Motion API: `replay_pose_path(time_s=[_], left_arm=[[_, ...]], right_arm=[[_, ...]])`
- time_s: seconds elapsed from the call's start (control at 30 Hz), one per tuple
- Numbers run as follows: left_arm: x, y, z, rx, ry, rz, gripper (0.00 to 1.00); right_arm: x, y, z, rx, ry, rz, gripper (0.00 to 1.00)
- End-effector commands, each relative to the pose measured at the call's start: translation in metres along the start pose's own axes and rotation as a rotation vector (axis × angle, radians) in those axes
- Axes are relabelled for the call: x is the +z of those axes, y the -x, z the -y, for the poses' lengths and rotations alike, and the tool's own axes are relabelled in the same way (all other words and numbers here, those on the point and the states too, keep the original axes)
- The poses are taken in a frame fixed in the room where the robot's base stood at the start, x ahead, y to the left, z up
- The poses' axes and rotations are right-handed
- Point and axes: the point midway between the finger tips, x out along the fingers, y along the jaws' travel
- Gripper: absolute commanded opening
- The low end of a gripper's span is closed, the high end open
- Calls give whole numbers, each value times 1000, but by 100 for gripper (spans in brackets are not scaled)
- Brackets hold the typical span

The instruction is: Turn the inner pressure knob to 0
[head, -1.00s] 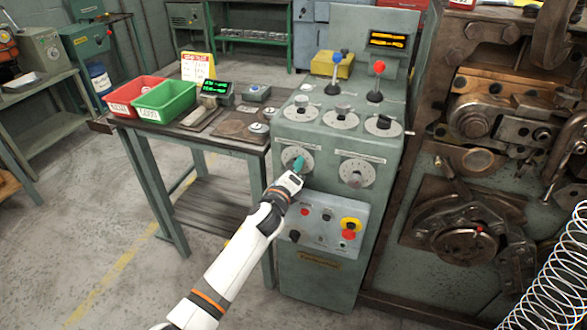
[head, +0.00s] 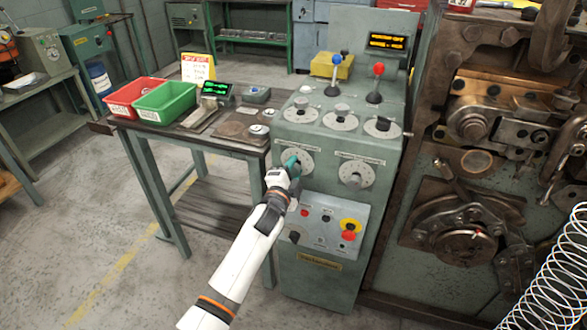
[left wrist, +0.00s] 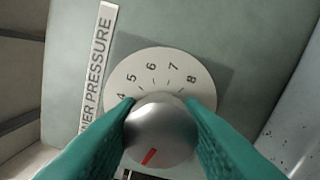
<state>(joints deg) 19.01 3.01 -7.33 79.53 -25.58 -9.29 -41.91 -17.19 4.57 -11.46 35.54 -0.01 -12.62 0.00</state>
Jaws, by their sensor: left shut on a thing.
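The inner pressure knob (left wrist: 155,132) is a round silver knob on a white numbered dial (left wrist: 200,72), next to a label reading "...ER PRESSURE" (left wrist: 97,75). The numbers 4 to 8 show along the top of the dial. The knob's red mark points down and slightly left in the left wrist view; the numbers there are hidden. My left gripper (left wrist: 160,118) has its teal fingers shut on the knob, one on each side. In the head view the gripper (head: 291,163) is at the left dial (head: 305,155) on the cabinet front. My right gripper is out of view.
A second dial (head: 356,174) sits just right. Below is a button panel with a red and yellow emergency button (head: 349,228). Knobs and two levers (head: 375,83) stand on the console top. A table with red (head: 122,110) and green bins is left; a heavy machine is right.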

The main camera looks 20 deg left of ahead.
Motion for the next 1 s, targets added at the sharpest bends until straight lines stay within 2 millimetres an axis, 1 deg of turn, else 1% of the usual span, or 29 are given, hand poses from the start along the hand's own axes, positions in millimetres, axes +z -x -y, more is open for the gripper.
replay_pose_path(time_s=[0.3, 0.6, 0.8, 1.0], left_arm=[[0, 0, 0, -3, 303, -2, 11], [-1, 0, 0, -3, 564, -3, 11], [0, 0, 1, -4, 695, -3, 11], [0, 1, 1, -4, 776, -3, 11]], right_arm=[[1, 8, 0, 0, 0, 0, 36], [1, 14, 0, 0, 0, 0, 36], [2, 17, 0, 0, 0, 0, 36], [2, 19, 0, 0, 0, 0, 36]])
